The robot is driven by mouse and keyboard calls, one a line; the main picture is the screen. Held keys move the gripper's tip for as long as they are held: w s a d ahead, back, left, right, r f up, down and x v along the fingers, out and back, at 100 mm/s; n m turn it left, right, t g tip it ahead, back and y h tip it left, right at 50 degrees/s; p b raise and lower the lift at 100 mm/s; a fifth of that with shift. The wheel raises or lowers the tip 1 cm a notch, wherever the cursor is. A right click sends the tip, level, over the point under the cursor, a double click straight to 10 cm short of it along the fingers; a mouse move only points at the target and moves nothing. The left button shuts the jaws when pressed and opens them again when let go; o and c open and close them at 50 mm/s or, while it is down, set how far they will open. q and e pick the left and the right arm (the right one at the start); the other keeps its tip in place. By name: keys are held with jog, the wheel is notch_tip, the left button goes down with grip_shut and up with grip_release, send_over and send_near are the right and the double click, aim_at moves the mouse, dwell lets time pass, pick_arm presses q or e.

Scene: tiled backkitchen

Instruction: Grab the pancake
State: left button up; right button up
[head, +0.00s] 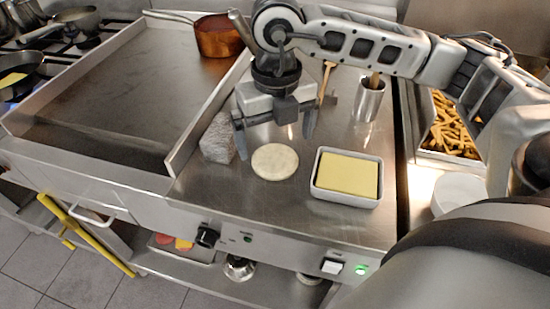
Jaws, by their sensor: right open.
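The pancake (275,161) is a pale, flat, round disc lying on the steel worktop, between a grey block and a white dish. My right gripper (275,139) points down just behind and above the pancake. Its two fingers are spread wide apart, with nothing between them. I cannot tell exactly how high the fingertips are above the worktop. My left gripper is not in view.
A grey stone-like block (218,139) stands left of the pancake. A white dish (371,200) with a yellow slab stands at right. A steel cup (367,103) stands behind. A raised-edge griddle (110,110) lies left, with a copper pot (217,42). Fries fill a tray (425,108).

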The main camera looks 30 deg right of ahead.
aim_at(276, 160)
jog(key=shift+f+p, duration=0.35)
jog(key=shift+f, duration=2.05)
jog(key=c, duration=1)
jog(key=shift+r, duration=0.1)
